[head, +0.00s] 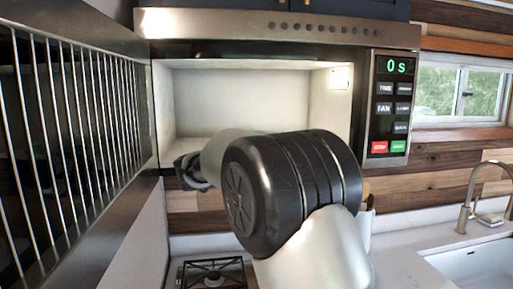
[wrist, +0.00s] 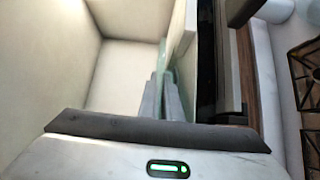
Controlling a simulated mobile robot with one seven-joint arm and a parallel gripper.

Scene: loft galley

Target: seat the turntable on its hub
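The turntable (wrist: 162,58) shows in the wrist view as a thin, greenish glass strip, seen nearly edge-on just inside the microwave opening, close to the cavity floor (wrist: 184,32). My gripper (wrist: 162,84) has its two grey fingers close together at the near edge of this glass, and they appear shut on it. In the head view my gripper (head: 190,170) is partly visible at the lower left of the microwave opening, and my arm hides the turntable. The microwave (head: 240,90) is open, with a pale, lit cavity. The hub is not visible in either view.
A metal rack-like door (head: 80,110) stands along the left side. The microwave's control panel (head: 391,105) is to the right of the cavity. A hob (head: 212,272) lies below, with a sink (head: 480,265) at right. The upper cavity is clear.

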